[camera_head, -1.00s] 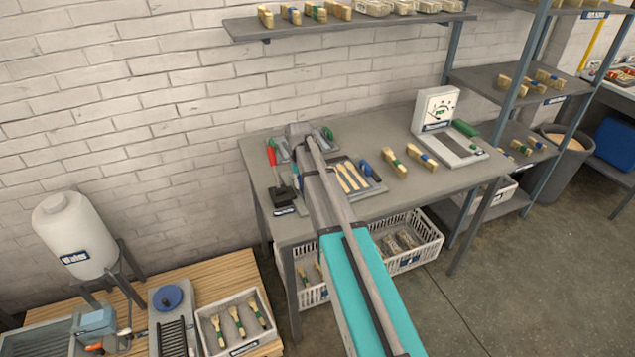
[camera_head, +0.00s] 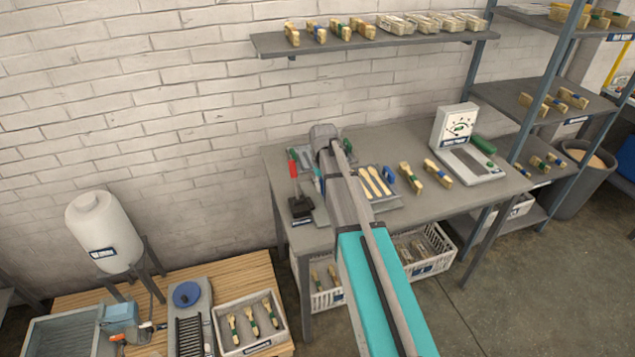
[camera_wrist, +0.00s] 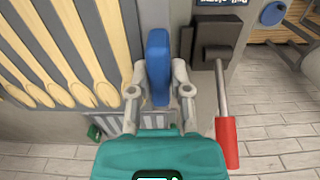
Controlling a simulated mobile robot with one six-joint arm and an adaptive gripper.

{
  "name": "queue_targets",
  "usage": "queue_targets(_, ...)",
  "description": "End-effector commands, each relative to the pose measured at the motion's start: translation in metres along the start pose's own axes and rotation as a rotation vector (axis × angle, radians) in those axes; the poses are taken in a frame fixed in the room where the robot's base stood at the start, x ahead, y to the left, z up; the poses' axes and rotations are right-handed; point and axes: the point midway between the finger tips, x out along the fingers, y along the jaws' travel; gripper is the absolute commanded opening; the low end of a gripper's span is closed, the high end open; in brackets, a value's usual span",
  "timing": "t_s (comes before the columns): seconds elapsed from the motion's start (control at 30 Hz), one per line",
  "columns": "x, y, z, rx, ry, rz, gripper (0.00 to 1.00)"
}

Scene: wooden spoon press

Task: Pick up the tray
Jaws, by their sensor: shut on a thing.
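The tray (camera_head: 396,203) is a shallow grey tray holding several pale wooden spoons, on the workbench in the head view. A blue handle shows at its right end (camera_head: 388,178). In the wrist view the tray's grey end (camera_wrist: 128,45) and the row of spoons are at left. My gripper (camera_wrist: 159,90) is shut on another blue handle (camera_wrist: 158,60), one finger on each side. In the head view my arm covers the gripper and the tray's left part. I cannot tell whether the tray is clear of the bench.
A black press with a red handle (camera_head: 294,166) stands close to the left; its handle (camera_wrist: 227,145) is right beside my gripper in the wrist view. Wooden pieces (camera_head: 411,177) and a dial scale (camera_head: 455,124) are to the right. A shelf (camera_head: 375,44) hangs above.

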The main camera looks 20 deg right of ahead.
Motion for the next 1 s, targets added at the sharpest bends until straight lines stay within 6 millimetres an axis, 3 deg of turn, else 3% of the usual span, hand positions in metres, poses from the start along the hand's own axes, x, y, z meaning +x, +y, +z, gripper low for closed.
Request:
queue_targets(0.03, -0.013, 0.000, 0.008, 0.000, 0.000, 0.001, 0.00)
queue_targets(0.2, -0.032, 0.000, 0.024, 0.000, 0.000, 0.001, 0.00)
queue_targets(0.4, -0.048, 0.001, 0.069, 0.000, 0.000, 0.001, 0.00)
queue_targets(0.6, -0.059, 0.001, 0.095, 0.000, 0.000, 0.001, 0.00)
queue_targets(1.0, -0.064, 0.002, 0.110, 0.000, 0.000, 0.001, 0.00)
